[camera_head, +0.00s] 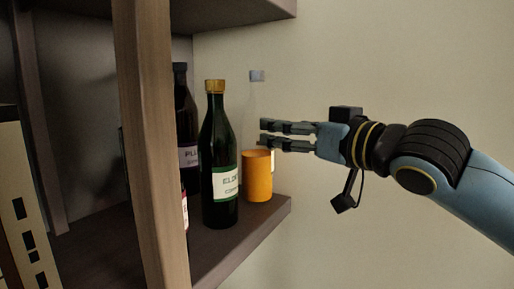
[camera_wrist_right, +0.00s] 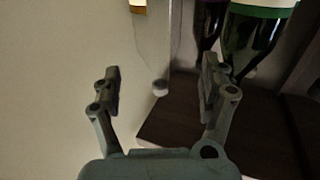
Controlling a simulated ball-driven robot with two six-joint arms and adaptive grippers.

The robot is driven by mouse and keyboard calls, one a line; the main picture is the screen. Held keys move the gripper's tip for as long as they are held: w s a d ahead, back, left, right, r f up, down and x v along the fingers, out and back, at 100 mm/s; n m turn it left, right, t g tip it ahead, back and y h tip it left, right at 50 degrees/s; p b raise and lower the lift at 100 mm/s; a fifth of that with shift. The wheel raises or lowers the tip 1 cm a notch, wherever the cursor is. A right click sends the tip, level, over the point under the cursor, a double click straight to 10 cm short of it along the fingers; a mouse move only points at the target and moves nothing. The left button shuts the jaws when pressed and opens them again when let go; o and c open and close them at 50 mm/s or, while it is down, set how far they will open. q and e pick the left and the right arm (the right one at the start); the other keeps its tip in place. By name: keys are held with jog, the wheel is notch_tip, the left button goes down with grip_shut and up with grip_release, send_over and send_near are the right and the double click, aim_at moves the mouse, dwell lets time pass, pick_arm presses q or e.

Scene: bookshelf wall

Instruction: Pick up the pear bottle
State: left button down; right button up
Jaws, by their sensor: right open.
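A clear, see-through bottle with a grey cap (camera_head: 257,76) stands on the shelf behind an orange cup. Its label is mostly hidden, so I cannot read whether it says pear. My right gripper (camera_head: 263,136) comes in from the right, open and level, with its fingertips at the clear bottle's upper body, above the cup. In the right wrist view the picture is turned over; the clear bottle (camera_wrist_right: 153,45) hangs cap down between the open fingers of the right gripper (camera_wrist_right: 160,88). I cannot tell whether a finger touches it. My left gripper is not in view.
The orange cup (camera_head: 258,178) stands near the shelf's (camera_head: 262,226) right edge. A green bottle (camera_head: 219,160) labelled "ELD…" stands left of it, and a dark bottle (camera_head: 186,120) labelled "PLU…" behind. A wooden post (camera_head: 152,150) stands at the front left. Right of the shelf is open.

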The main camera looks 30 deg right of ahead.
aim_at(257, 124)
jog(key=w, duration=0.7)
jog(key=w+a+p, duration=0.1)
jog(key=w, duration=0.2)
jog(key=shift+w+a+f, duration=0.1)
jog(key=shift+w+f, duration=0.15)
jog(key=shift+s, duration=0.1)
jog(key=shift+c, duration=0.6)
jog(key=shift+r, duration=0.1)
jog(key=c, duration=1.4)
